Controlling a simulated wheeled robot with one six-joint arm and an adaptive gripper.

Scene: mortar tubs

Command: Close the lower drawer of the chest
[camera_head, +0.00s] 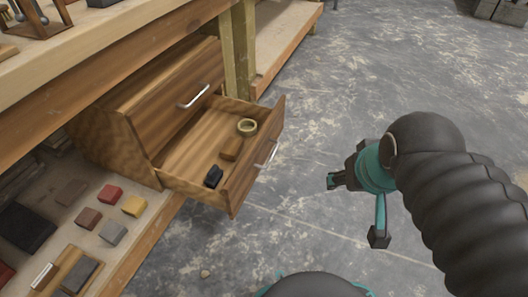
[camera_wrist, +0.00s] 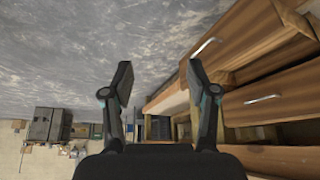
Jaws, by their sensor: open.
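The wooden chest (camera_head: 112,140) stands under the bench at left in the head view. Its lower drawer (camera_head: 245,178) is pulled well out, with a metal handle (camera_head: 267,155) on its front. Inside lie a yellowish ring (camera_head: 247,126), a brown block (camera_head: 231,148) and a small black item (camera_head: 213,176). The upper drawer (camera_head: 175,95) looks shut. My gripper (camera_head: 355,210) is open and empty, right of the drawer front and apart from it. In the wrist view, which looks upside down, my gripper (camera_wrist: 159,76) has the lower drawer front (camera_wrist: 240,38) on its right.
Coloured blocks (camera_head: 108,194) lie on the low shelf (camera_head: 150,222) left of the drawer. A bench leg (camera_head: 240,50) stands behind the drawer. The grey floor (camera_head: 330,75) around my gripper is clear. Grey crates (camera_head: 500,10) stand far back at right.

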